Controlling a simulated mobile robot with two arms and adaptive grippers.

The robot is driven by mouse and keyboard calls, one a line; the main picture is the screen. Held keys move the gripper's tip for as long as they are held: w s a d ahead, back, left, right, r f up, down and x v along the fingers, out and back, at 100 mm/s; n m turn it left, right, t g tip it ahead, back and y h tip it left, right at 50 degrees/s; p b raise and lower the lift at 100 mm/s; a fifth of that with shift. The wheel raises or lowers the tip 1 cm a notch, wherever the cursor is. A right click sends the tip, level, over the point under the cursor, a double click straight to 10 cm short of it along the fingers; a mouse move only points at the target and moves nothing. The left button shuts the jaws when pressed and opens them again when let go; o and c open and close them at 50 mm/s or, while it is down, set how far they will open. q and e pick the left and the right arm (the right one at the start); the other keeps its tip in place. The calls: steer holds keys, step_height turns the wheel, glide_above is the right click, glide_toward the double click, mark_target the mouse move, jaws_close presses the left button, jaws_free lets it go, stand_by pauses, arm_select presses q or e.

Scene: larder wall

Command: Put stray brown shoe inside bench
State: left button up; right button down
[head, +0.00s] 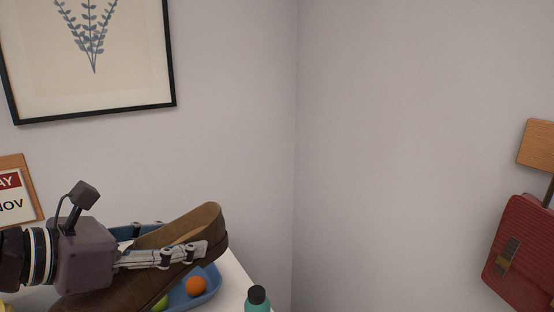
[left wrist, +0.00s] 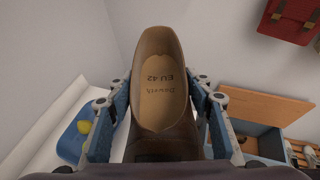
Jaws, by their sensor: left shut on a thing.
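The brown shoe (head: 208,222) is held in my left gripper (head: 196,251), above a white surface in the head view. In the left wrist view the shoe (left wrist: 160,45) sits between the two fingers, its insole marked "EU 42" facing the camera. The fingers press on both its sides. A bench with a wooden lid (left wrist: 262,101) and a blue-grey body shows at the lower right of the left wrist view. The lid looks raised, but its inside is mostly hidden. My right gripper is in neither view.
A blue tray (head: 212,290) with an orange (head: 196,286) and other fruit lies on the white surface (head: 236,284) below the shoe. A teal bottle (head: 257,301) stands at its right. A red satchel (head: 520,255) hangs on the right wall. The corner between is clear.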

mark_target(186, 241)
arm_select(q)
steer(key=s+d+r+m+h, duration=0.1)
steer(key=s+d+r+m+g+h, duration=0.1)
steer(key=s, duration=0.1)
steer(key=shift+d+r+g, duration=0.15)
steer(key=shift+d+g, duration=0.15)
steer(key=shift+d, duration=0.1)
steer(key=s, duration=0.1)
steer(key=s+m+g+h, duration=0.1)
steer(key=s+d+f+m+g+b, duration=0.1)
steer(key=s, duration=0.1)
steer(key=shift+h, duration=0.3)
steer(key=a+f+b, duration=0.1)
steer(key=a+f, duration=0.2)
steer(key=f, duration=0.9)
steer(key=a+f+n+y+b, duration=0.1)
steer(key=a+f, duration=0.3)
steer(key=f, duration=0.8)
steer(key=shift+s+f+t, duration=0.35)
steer(key=shift+f+t, duration=0.05)
steer(key=shift+d+r, duration=0.1)
steer(key=shift+r, duration=0.05)
